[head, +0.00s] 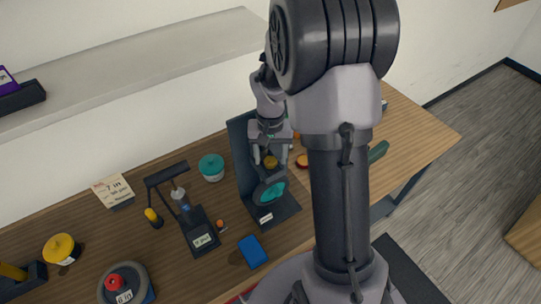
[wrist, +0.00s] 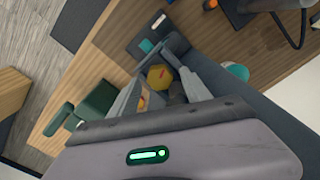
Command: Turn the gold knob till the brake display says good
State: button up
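The gold knob (head: 270,162) sticks out from a dark upright panel (head: 241,155) on the bench. It also shows in the wrist view (wrist: 160,76). My gripper (head: 270,155) is over the knob with its fingers apart, one on each side of it. In the wrist view my gripper (wrist: 163,78) also has the knob between its fingers; I cannot tell whether they touch it. Below the knob is a dark wheel with a teal face (head: 270,192). A small white label or display (head: 265,218) is on the stand's base; its text is too small to read.
A teal-lidded jar (head: 211,168) stands left of the panel. A black stand (head: 200,235), a blue block (head: 252,251) and a yellow-lidded jar (head: 61,248) are further left and front. An orange item (head: 303,160) is right of the knob. A shelf (head: 140,60) runs above.

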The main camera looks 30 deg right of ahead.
aim_at(271, 161)
notch_tip(271, 161, up, 17)
jog(key=p, duration=0.2)
jog(key=shift+r+p, duration=0.2)
jog(key=shift+p, duration=0.2)
notch_tip(271, 161, down, 18)
jog(key=n+b, duration=0.2)
jog(key=b, duration=0.4)
jog(key=n+b, duration=0.2)
jog(key=b, duration=0.3)
jog(key=shift+s+a+r+n+b, duration=0.1)
jog(key=shift+s+r+n+b, duration=0.1)
jog(key=shift+n+b, duration=0.15)
jog(key=shift+c, duration=0.3)
